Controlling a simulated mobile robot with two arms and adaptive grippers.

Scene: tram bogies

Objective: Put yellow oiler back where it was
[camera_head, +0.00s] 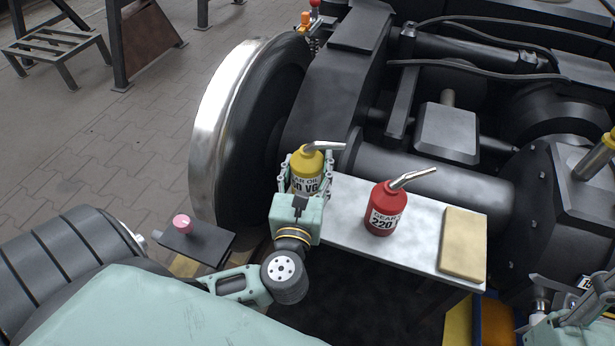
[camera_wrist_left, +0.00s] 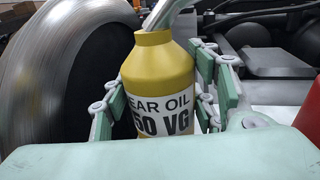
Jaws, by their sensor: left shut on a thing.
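The yellow oiler (camera_head: 309,170) has a metal spout and a white label reading gear oil VG. It stands upright at the left end of a light grey shelf (camera_head: 412,236). My left gripper (camera_head: 306,172) is shut on it, with fingers on both sides of its body. The left wrist view shows the yellow oiler (camera_wrist_left: 163,85) close up between the green finger pads. Whether its base touches the shelf is hidden by the gripper. My right gripper (camera_head: 590,310) is partly in view at the lower right corner; its fingers are not clear.
A red oiler (camera_head: 383,208) stands on the shelf to the right of the yellow one. A tan block (camera_head: 463,243) lies at the shelf's right end. A large steel wheel (camera_head: 232,130) rises close on the left. Dark bogie parts (camera_head: 440,185) run behind the shelf.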

